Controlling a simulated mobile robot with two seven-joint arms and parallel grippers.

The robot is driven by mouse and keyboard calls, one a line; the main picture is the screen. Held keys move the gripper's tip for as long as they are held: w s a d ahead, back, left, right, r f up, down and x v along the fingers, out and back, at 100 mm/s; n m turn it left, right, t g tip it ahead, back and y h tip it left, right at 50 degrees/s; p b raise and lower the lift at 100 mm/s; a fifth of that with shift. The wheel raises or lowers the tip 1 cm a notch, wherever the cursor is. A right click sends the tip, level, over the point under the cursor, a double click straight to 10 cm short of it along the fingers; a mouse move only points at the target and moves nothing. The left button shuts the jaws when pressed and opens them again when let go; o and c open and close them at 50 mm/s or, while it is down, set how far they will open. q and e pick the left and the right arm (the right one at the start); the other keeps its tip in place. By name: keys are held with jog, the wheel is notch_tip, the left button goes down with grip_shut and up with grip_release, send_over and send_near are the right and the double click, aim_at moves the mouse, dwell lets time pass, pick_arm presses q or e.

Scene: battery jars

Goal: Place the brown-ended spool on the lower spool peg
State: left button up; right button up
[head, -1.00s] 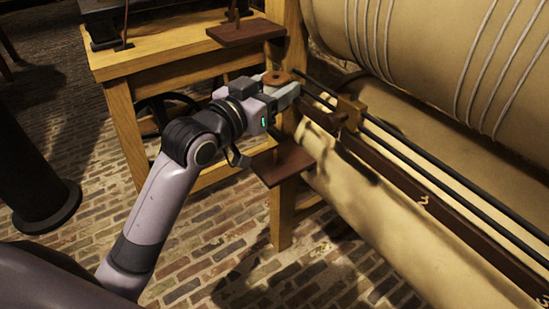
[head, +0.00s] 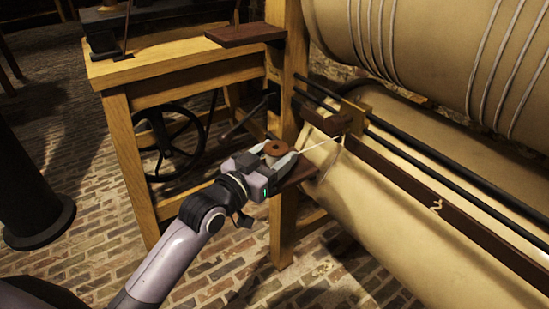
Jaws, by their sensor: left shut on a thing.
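The brown-ended spool (head: 275,148) shows its round brown top end between the fingers of my left gripper (head: 281,158). The gripper is shut on it, and its fingers hide the spool's lower part. The spool is over or at the lower brown shelf (head: 301,174) on the wooden post; I cannot tell whether it touches the shelf. The lower peg is not visible. My right gripper is not in view.
Large cream rollers (head: 365,195), dark rods and a numbered brown rail (head: 435,205) lie to the right. A pale thread runs from near the gripper to the small carriage (head: 352,118).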

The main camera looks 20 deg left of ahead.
pick_arm(q)
jog(key=shift+f, duration=0.1)
jog(key=o, duration=1)
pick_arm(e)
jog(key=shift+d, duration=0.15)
pick_arm(q)
jog(key=shift+o, duration=0.2)
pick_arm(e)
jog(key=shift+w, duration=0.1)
pick_arm(q)
jog(key=shift+r, duration=0.2)
jog(key=p+v, duration=0.2)
jog(key=v, duration=1)
jog(key=s+d+f+g+y, duration=0.1)
jog(key=s+f+g, duration=0.2)
jog(key=f, duration=0.6)
jog(key=s+d+f+n+g+y, duration=0.1)
jog(key=s+f+g+y, duration=0.1)
jog(key=s+f, duration=0.6)
jog(key=shift+d+f+g, duration=0.4)
jog(key=shift+f+g, duration=0.2)
jog(key=shift+f, duration=0.25)
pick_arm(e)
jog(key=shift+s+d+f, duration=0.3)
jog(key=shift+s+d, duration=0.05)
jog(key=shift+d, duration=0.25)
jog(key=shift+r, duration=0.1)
